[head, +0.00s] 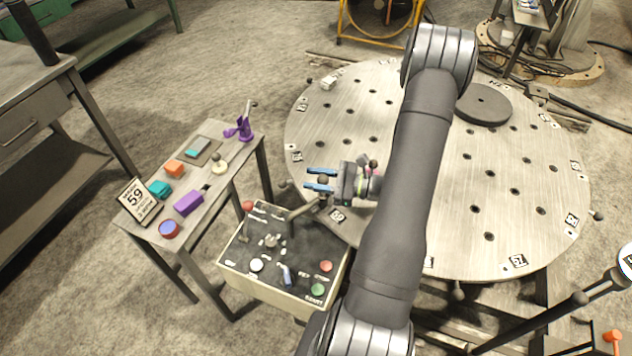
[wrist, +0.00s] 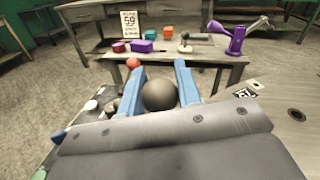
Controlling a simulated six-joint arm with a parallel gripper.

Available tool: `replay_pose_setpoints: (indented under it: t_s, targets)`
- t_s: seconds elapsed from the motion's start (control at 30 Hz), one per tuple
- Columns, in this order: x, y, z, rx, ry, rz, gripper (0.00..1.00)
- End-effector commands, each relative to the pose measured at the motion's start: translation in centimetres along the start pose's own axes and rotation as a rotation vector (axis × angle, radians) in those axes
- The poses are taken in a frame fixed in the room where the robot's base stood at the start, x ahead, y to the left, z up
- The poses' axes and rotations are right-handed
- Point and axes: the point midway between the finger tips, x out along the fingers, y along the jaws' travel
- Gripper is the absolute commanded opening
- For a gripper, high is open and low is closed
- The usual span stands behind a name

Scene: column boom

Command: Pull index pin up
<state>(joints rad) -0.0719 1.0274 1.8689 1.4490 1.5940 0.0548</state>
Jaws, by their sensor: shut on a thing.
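My gripper (head: 309,179) is at the left edge of the big round table, its two blue fingers pointing left. In the wrist view the fingers (wrist: 160,68) stand on either side of a dark round ball knob (wrist: 160,96), which I take to be the index pin's knob. The gripper is shut on this knob. The knob also shows between the fingers in the head view (head: 323,180). The pin's shaft below it is hidden, so I cannot tell how far up the pin is.
The round table (head: 440,230) has many holes and numbered tags around its rim. A control box (head: 262,283) with buttons and levers stands just below the gripper. A side table (head: 222,180) at left holds coloured blocks, a purple clamp-like thing (head: 244,128) and a "59" sign (head: 138,198).

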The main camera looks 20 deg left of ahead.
Motion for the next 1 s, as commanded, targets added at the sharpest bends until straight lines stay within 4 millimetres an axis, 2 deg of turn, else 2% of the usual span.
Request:
replay_pose_setpoints:
  t_s: [0.17, 0.2, 0.3, 0.67, 0.87, 1.0]
  targets:
    - [0.0, -0.2, 0.5, -0.007, -0.012, -0.001, 0.00]
    - [0.0, -0.2, 0.5, -0.008, -0.012, -0.001, 0.35]
    - [0.0, -0.2, 0.5, -0.007, -0.011, -0.001, 0.52]
    - [-0.5, -0.2, 0.3, -0.005, -0.008, -0.002, 0.52]
    - [-3.1, -0.2, 0.2, -0.005, -0.007, -0.006, 0.52]
    - [-6.0, -0.2, 0.2, -0.005, -0.007, -0.006, 0.52]
